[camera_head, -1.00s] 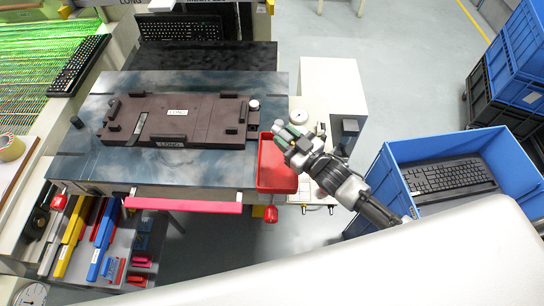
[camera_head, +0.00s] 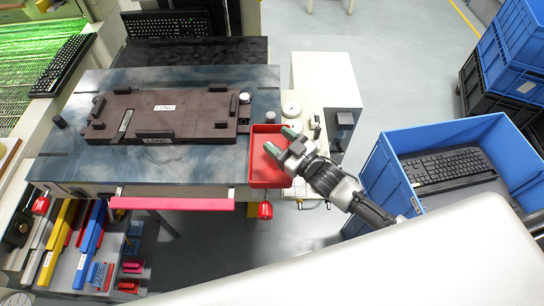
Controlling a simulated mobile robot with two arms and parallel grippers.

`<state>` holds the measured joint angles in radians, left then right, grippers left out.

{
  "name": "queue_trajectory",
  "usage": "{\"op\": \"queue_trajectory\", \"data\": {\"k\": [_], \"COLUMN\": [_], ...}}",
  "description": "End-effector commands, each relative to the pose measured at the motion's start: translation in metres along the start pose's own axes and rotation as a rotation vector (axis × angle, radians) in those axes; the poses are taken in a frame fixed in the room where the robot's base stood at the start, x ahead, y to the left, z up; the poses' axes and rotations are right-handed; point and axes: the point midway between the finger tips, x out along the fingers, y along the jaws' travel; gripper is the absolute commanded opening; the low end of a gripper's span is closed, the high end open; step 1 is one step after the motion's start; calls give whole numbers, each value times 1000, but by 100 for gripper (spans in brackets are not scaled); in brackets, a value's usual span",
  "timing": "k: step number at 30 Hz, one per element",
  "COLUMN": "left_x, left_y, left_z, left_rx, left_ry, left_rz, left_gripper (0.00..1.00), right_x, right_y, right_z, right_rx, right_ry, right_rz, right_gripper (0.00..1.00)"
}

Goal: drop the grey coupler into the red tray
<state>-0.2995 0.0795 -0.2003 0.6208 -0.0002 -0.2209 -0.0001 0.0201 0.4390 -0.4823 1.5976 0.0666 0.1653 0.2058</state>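The red tray (camera_head: 258,172) hangs at the right edge of the blue-grey table. My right gripper (camera_head: 281,141) is over the tray's far right part. Its two green-tipped fingers are apart, and I see nothing between them. A small grey round piece (camera_head: 270,116) sits just beyond the tray's far edge. A silvery round piece (camera_head: 244,98) stands at the right end of the dark fixture. I cannot tell whether either is the grey coupler. My gripper hides part of the tray; no coupler shows on its visible floor. My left gripper is out of view.
The dark fixture marked LONG (camera_head: 190,112) lies on the table (camera_head: 215,162). A pale cabinet (camera_head: 325,78) stands right of the table. A blue crate (camera_head: 392,172) with a keyboard (camera_head: 450,168) is at right. The grey floor between is partly clear.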

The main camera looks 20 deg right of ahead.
Motion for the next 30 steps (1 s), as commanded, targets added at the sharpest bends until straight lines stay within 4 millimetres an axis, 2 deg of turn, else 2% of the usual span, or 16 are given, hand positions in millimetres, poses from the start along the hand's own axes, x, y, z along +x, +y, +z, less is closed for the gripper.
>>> {"op": "queue_trajectory", "data": {"k": [11,14,24,30], "left_x": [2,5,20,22], "left_y": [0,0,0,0], "left_z": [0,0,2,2], "left_rx": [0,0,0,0], "left_ry": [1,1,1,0], "left_rz": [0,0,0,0], "left_gripper": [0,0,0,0], "right_x": [-6,-19,-86,-106], "right_y": [0,-1,-1,0], "right_z": [2,3,3,1], "right_rx": [0,1,0,0], "right_ry": [-2,-3,-4,0], "right_rz": [0,0,-2,0], "right_gripper": [63,63,63,63]}}
